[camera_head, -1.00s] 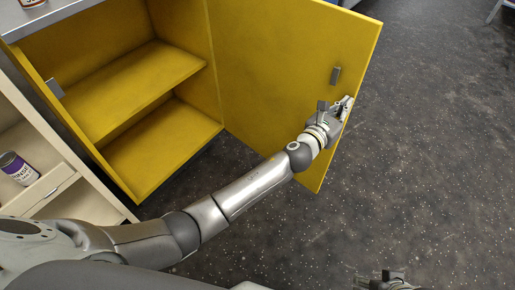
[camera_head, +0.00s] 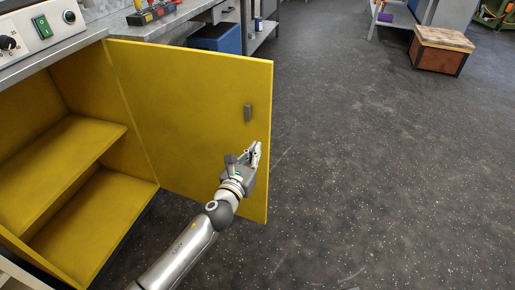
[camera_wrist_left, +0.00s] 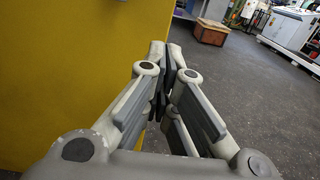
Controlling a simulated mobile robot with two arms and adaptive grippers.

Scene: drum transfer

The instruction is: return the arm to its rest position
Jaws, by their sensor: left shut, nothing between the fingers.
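My left arm reaches in from the bottom of the head view. The yellow door (camera_wrist_left: 60,70) fills the left of that view. I cannot tell whether the gripper touches the door. My right gripper does not show.
The yellow cabinet's shelf (camera_head: 60,165) is empty. A control panel (camera_head: 40,30) stands on the worktop above it. A blue box (camera_head: 215,38) is behind the door. A brown wooden crate (camera_head: 440,50) stands at the back right. The dark floor (camera_head: 380,180) right of the door is clear.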

